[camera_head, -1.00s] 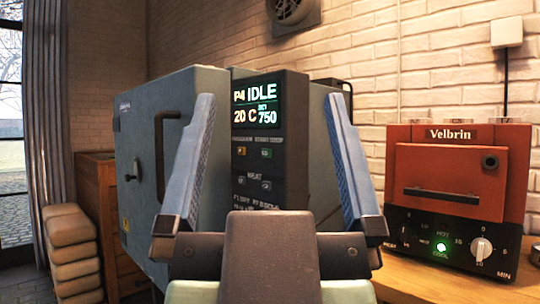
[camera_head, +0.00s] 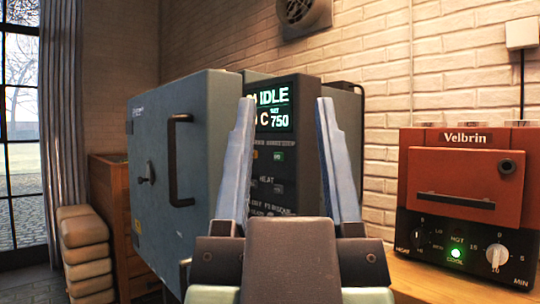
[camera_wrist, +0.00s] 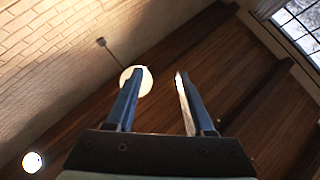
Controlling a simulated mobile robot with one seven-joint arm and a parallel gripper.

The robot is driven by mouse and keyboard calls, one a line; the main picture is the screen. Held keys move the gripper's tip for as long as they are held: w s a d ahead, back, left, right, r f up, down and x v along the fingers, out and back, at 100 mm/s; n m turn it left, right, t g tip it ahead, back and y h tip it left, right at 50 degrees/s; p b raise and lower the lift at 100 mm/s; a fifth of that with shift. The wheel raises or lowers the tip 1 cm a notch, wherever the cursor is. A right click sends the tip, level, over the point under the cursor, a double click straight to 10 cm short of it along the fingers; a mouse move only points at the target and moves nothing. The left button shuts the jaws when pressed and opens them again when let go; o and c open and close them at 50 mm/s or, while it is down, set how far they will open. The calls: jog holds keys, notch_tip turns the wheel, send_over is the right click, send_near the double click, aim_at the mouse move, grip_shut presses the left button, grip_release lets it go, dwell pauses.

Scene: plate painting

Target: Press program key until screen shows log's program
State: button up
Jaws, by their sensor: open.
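The kiln controller (camera_head: 303,150) is a dark upright panel beside the blue-grey kiln door (camera_head: 175,190). Its lit screen (camera_head: 276,119) shows IDLE, C and 750 in what I can see; my left finger hides its left part, including the program number. Below it are a yellowish key (camera_head: 255,154), partly beside the finger, and a green key (camera_head: 278,156); their labels are too small to read surely. My gripper (camera_head: 284,102) is open and empty in front of the panel, fingers pointing up. The wrist view shows the gripper (camera_wrist: 158,76) against the ceiling. No log is visible.
A red Velbrin oven (camera_head: 460,180) with a dial and a green light stands on the wooden table (camera_head: 410,275) at right. Stacked pale blocks (camera_head: 85,250) stand at lower left before a window. A brick wall is behind.

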grip_shut()
dwell(1.3)
